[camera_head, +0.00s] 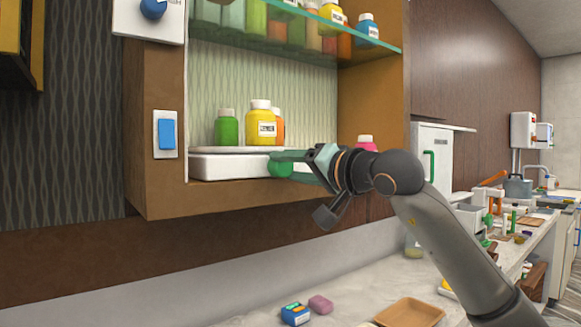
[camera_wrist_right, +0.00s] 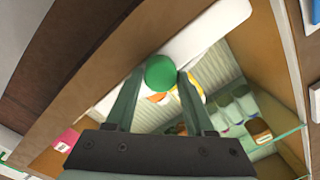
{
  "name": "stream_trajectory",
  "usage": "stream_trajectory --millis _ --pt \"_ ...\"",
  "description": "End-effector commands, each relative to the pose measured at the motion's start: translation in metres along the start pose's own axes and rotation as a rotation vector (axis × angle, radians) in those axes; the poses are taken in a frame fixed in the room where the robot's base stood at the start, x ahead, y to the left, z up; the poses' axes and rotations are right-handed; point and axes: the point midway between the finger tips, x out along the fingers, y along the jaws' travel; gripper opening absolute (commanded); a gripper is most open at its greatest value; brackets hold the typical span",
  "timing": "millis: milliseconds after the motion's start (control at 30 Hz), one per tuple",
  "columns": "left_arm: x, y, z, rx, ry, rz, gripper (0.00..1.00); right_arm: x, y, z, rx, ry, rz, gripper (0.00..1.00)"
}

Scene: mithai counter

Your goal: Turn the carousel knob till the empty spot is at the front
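The carousel shows in the head view as a pale round plate on a low white base (camera_head: 225,167), on the bottom board of the open cabinet. A green bottle (camera_head: 227,128), a yellow bottle (camera_head: 260,123) and a partly hidden orange bottle (camera_head: 281,127) stand on it. The green knob (camera_head: 280,167) is at the base's front, partly covered by my right gripper (camera_head: 287,161). In the right wrist view the knob (camera_wrist_right: 160,72) lies between the two fingertips. The fingers look spread around it; contact is hard to judge. My left gripper is out of view.
A glass shelf (camera_head: 290,40) with several bottles crosses above. The cabinet's left side carries a blue switch (camera_head: 166,134). Below, the counter holds a blue box (camera_head: 295,314), a pink block (camera_head: 320,304) and a tan tray (camera_head: 409,313).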

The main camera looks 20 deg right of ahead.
Motion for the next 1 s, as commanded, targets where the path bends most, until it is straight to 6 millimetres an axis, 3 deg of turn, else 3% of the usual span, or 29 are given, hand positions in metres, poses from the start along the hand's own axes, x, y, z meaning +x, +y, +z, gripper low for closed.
stream_trajectory --millis 67,467,767,1000 --pt "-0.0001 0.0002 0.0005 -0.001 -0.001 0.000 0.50 -0.0002 0.0000 -0.0002 0.000 0.000 0.000 0.44" --pt "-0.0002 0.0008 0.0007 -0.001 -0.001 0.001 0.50 -0.0003 0.0002 -0.0003 0.000 0.000 0.001 0.00" --pt "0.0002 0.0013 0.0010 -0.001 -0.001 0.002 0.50 -0.0003 0.0005 -0.0001 0.029 0.001 0.000 0.00" --pt "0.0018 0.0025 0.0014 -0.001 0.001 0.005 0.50 -0.0004 0.0008 0.0002 0.152 0.006 -0.005 0.00"
